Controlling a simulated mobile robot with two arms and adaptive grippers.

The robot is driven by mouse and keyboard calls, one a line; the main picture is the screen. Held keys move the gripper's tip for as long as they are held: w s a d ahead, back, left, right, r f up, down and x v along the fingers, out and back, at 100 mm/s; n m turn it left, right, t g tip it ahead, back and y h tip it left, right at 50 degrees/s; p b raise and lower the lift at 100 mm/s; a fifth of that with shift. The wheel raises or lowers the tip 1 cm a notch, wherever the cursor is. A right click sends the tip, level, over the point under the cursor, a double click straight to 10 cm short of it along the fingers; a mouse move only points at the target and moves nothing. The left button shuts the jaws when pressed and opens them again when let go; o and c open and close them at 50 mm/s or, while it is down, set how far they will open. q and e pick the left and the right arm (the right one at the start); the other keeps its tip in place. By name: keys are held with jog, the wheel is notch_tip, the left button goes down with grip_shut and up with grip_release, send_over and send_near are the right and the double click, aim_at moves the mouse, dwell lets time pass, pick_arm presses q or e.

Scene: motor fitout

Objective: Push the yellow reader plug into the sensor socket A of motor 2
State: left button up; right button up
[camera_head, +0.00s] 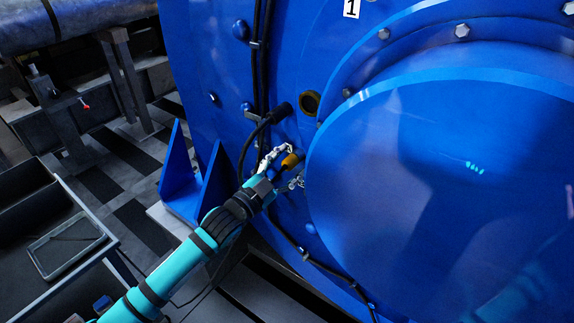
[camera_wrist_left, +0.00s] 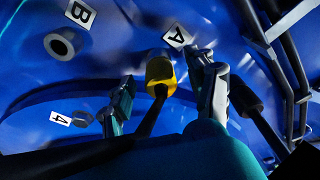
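The yellow reader plug (camera_head: 292,161) is at the blue motor face (camera_head: 240,70). In the left wrist view the yellow plug (camera_wrist_left: 160,70) stands beside the label A (camera_wrist_left: 176,37), with its dark cable trailing toward me. Its front end meets the blue surface there; the socket behind it is hidden, and I cannot tell how deep it sits. My left gripper (camera_head: 282,168) has its fingers spread on either side of the plug. In the left wrist view gaps show between the left gripper's fingers (camera_wrist_left: 165,98) and the plug. My right gripper is not in view.
A black plug (camera_head: 281,112) with a cable sits above the gripper, next to an open round port (camera_head: 309,103). An empty grey socket (camera_wrist_left: 62,44) is near label B (camera_wrist_left: 80,13). Label 4 (camera_wrist_left: 60,118) and black cables are close by. A dark tray table (camera_head: 60,235) stands lower left.

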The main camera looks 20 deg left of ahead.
pick_arm(q)
jog(key=shift+s+a, duration=0.15)
jog(key=shift+s, duration=0.05)
jog(key=v, duration=1.1)
jog(key=shift+s, duration=0.3)
jog(key=shift+a+f, duration=0.1)
